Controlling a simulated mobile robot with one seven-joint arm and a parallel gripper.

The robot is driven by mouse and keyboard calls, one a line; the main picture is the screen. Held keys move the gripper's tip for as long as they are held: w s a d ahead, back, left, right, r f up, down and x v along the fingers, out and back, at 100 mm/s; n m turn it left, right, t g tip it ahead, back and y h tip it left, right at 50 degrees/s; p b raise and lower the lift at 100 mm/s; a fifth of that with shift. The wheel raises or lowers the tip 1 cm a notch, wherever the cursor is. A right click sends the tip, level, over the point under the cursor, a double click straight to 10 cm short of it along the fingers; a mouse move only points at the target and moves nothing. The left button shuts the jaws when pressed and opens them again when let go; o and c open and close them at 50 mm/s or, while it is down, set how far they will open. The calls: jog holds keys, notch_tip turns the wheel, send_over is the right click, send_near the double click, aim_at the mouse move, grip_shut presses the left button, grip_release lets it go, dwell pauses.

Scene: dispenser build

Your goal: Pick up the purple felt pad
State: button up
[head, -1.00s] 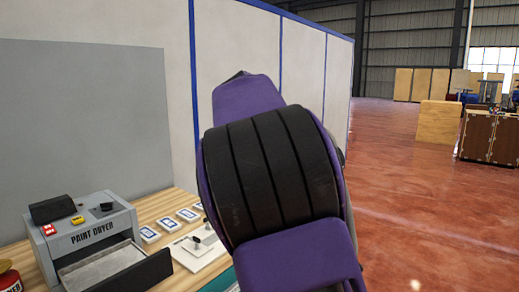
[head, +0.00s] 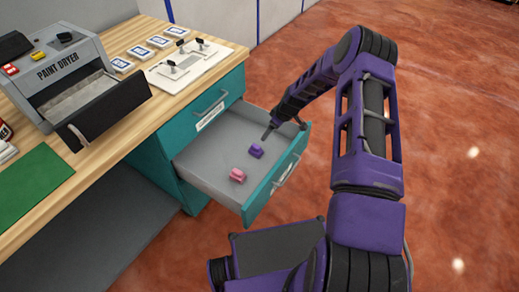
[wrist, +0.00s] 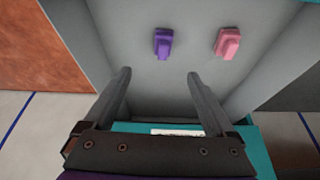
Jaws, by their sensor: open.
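The purple felt pad (head: 256,151) lies on the grey floor of the open teal drawer (head: 222,170). My gripper (head: 285,128) is over the drawer's far right part, close to the purple pad. In the wrist view my gripper (wrist: 157,77) is open, with nothing between its two dark fingers. The pad is apart from the fingers.
A pink pad (head: 237,175) lies in the same drawer, beside the purple one. The drawer walls and front surround them closely. Above is a wooden worktop (head: 120,88) with a paint dryer (head: 67,75), a white board (head: 188,63) and several small blue-white cards.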

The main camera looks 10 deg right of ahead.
aim_at(257, 147)
jog(key=b+x, duration=0.1)
jog(key=x, duration=1)
jog(key=shift+a+b, duration=0.1)
jog(key=shift+b, duration=0.25)
jog(key=x, duration=0.2)
jog(key=a+b+x, duration=0.1)
jog(key=x, duration=0.1)
jog(key=shift+f, duration=0.3)
jog(key=shift+w+a+f, duration=0.15)
jog(key=shift+w+f, duration=0.1)
jog(key=shift+f, duration=0.15)
jog(key=shift+c, duration=0.3)
grip_shut()
jog(key=shift+r+p, duration=0.8)
jog(key=shift+r, duration=4.2)
